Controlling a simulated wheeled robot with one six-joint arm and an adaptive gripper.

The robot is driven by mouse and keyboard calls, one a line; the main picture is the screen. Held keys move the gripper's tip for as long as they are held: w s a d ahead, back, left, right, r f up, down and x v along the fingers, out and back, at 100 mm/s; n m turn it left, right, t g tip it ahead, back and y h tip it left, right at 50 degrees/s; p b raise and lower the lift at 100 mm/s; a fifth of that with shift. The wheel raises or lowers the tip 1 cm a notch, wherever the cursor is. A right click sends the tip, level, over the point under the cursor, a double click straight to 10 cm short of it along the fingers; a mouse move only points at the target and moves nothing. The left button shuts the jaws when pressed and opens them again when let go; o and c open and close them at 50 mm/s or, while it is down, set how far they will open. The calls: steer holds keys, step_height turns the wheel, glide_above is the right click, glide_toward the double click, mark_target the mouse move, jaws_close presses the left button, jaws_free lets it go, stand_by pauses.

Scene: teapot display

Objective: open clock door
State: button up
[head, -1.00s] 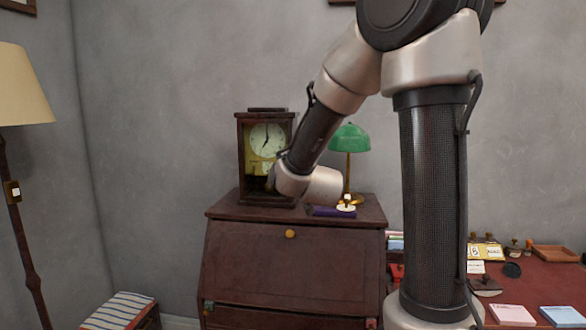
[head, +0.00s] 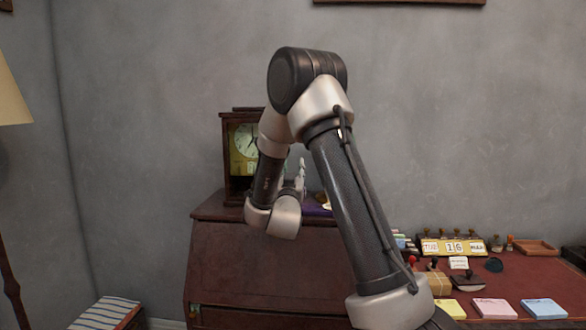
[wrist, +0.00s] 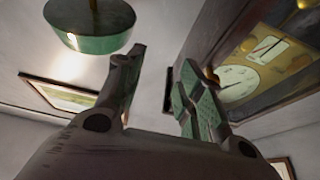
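The clock (head: 243,142) stands on the left of the desk top, in a dark wooden case with a pale yellow dial. My arm hides its right side in the head view. In the wrist view the clock (wrist: 238,82) is at the upper right, seen steeply from below. A small brass knob (wrist: 210,73) shows beside the right fingertip; I cannot tell whether they touch. My gripper (wrist: 158,75) is open, its fingers apart with bare wall between them. In the head view it points up at the clock's right. I cannot tell how far the door stands open.
The green lamp shade (wrist: 90,22) hangs close to the left finger in the wrist view. The dark red desk (head: 225,260) lies beneath my arm. A red table (head: 530,275) with stamps, note pads and a date block (head: 453,247) stands at the right.

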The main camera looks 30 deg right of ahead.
steer(key=shift+w+d+r, duration=0.25)
steer(key=shift+w+d, duration=0.05)
steer(key=shift+w, duration=0.1)
jaws_close()
jaws_free()
steer(key=shift+s, duration=0.1)
steer(key=s+f, duration=0.2)
steer(key=s, duration=0.4)
steer(key=s+a+f, duration=0.1)
steer(key=s+f, duration=0.1)
steer(key=s, duration=0.5)
steer(key=shift+s+f, duration=0.15)
steer(key=shift+f, duration=0.15)
